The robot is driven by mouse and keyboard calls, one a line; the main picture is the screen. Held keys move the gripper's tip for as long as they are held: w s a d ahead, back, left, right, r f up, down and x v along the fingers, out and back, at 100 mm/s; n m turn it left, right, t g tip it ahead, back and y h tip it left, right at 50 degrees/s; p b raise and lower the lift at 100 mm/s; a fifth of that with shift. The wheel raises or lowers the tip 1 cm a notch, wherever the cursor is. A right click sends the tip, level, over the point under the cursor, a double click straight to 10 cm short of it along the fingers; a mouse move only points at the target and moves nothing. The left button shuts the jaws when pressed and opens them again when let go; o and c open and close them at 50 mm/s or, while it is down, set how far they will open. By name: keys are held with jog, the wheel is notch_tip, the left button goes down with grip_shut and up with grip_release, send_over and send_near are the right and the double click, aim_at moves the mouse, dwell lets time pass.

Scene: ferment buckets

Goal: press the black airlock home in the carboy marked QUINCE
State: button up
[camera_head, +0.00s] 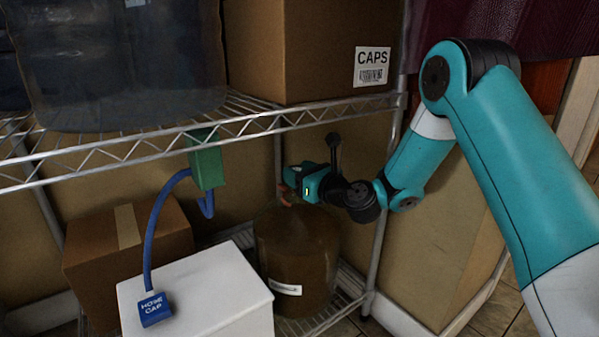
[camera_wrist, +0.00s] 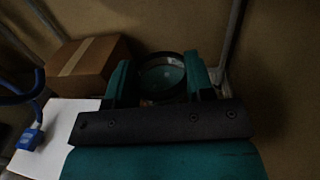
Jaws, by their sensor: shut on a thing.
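A brown carboy (camera_head: 297,262) with a small white label stands on the lower wire shelf in the head view. The writing on its label is too small to read. My gripper (camera_head: 285,189) is at the carboy's neck, just above its shoulder, and hides most of the neck. In the wrist view my gripper's two teal fingers (camera_wrist: 160,78) are shut on a round, dark-rimmed thing, which looks like the black airlock (camera_wrist: 162,91). In the head view the airlock is hidden, so I cannot tell how deep it sits. A small reddish bit shows under the fingers.
A green box (camera_head: 206,165) hangs from the upper shelf edge (camera_head: 300,113) above. A cardboard box (camera_head: 130,245) is behind left. A shelf post (camera_head: 377,240) stands close right.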

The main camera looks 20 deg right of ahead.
jog(key=shift+f, duration=0.1)
jog(key=o, duration=1)
jog(key=shift+o, duration=0.2)
jog(key=shift+s+d+b, duration=0.25)
jog(key=shift+s+b, duration=0.2)
jog(key=shift+b, duration=0.1)
jog(key=b+v, duration=1.2)
jog(key=v, duration=0.4)
jog(key=shift+s, duration=0.2)
jog(key=shift+d+r, duration=0.1)
jog(key=shift+r, duration=0.1)
